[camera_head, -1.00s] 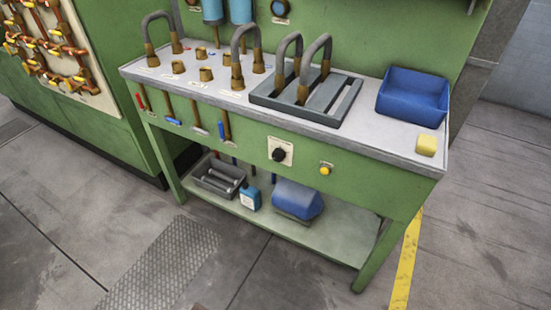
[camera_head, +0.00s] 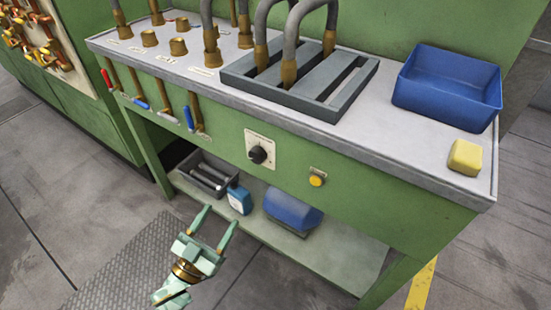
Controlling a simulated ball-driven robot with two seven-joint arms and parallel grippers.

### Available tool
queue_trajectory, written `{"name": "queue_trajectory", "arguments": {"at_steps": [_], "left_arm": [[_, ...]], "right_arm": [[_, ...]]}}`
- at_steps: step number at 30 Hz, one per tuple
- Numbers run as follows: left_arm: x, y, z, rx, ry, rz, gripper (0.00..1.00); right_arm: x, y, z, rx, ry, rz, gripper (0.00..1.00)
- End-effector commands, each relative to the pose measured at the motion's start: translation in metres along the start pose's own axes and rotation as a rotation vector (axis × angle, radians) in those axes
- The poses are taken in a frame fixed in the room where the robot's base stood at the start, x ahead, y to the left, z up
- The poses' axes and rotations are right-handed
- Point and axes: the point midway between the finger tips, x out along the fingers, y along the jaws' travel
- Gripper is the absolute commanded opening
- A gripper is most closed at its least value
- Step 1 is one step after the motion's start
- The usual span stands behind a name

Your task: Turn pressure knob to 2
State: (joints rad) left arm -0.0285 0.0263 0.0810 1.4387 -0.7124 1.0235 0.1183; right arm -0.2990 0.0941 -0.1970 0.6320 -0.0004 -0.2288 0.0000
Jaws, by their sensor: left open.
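The pressure knob (camera_head: 258,154) is a black round dial on a pale square plate. It is set in the green front panel of the bench (camera_head: 350,197). The printing around the knob is too small to read. My left gripper (camera_head: 218,229) has two pale green fingers, spread apart with nothing between them. It is in front of the bench, below and left of the knob in the picture, apart from it. My right gripper is out of view.
A yellow button (camera_head: 316,180) is right of the knob. Valve levers (camera_head: 189,118) line the panel's left. A grey bin (camera_head: 207,174), blue bottle (camera_head: 240,200) and blue box (camera_head: 291,211) are on the lower shelf. A blue tray (camera_head: 447,88) and yellow block (camera_head: 465,157) are on top.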

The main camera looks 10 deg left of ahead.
Motion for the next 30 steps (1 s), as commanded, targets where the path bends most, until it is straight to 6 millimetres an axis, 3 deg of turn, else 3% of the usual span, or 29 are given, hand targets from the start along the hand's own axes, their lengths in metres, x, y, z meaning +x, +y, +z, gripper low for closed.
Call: {"name": "queue_trajectory", "arguments": {"at_steps": [5, 10, 16, 21, 30], "left_arm": [[0.016, 0.001, -0.004, -0.021, 0.023, 0.003, 0.6], [0.054, 0.001, -0.003, -0.021, 0.022, 0.002, 0.6], [0.106, 0.001, -0.002, -0.022, 0.019, 0.001, 0.6], [0.139, 0.001, -0.003, -0.022, 0.017, 0.002, 0.6], [0.162, 0.002, -0.004, -0.022, 0.015, 0.002, 0.6]], "right_arm": [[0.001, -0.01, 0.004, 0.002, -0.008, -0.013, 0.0], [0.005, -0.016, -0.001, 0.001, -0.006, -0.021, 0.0], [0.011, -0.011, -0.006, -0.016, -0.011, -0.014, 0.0], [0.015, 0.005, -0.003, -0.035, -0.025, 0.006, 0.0], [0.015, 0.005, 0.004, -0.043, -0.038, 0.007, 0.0]]}}
